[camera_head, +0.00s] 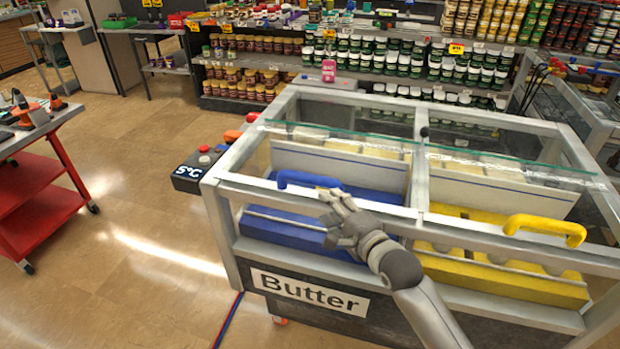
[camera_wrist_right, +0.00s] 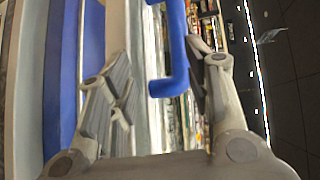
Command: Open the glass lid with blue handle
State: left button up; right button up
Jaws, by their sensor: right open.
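The glass lid (camera_head: 345,139) is a clear panel over the left half of the butter case and looks closed. Its blue handle (camera_head: 296,179) is a curved bar near the case's front left edge. My right gripper (camera_head: 333,198) is open, just right of and in front of the handle, and partly overlaps its right end. In the right wrist view the blue handle (camera_wrist_right: 182,50) lies between the spread fingers (camera_wrist_right: 158,62), nearer the right finger. The fingers are not closed on it; contact cannot be told. My left gripper is out of view.
A yellow handle (camera_head: 545,228) marks the right lid. A box labelled 5°C (camera_head: 190,178) juts from the case's left side. A pink bottle (camera_head: 328,70) stands at the back. A red cart (camera_head: 35,185) is at the left, with open floor between.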

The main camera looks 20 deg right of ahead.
aim_at(313, 182)
jog(key=shift+m, duration=0.4)
jog(key=w, duration=0.3)
jog(key=w+a+p, duration=0.1)
jog(key=w, duration=0.2)
jog(key=w+a+r+p, duration=0.1)
jog(key=w, duration=0.2)
jog(key=shift+w, duration=0.15)
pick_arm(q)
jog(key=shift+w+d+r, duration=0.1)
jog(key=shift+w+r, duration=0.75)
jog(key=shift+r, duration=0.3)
pick_arm(e)
jog(key=shift+x, duration=1)
grip_shut()
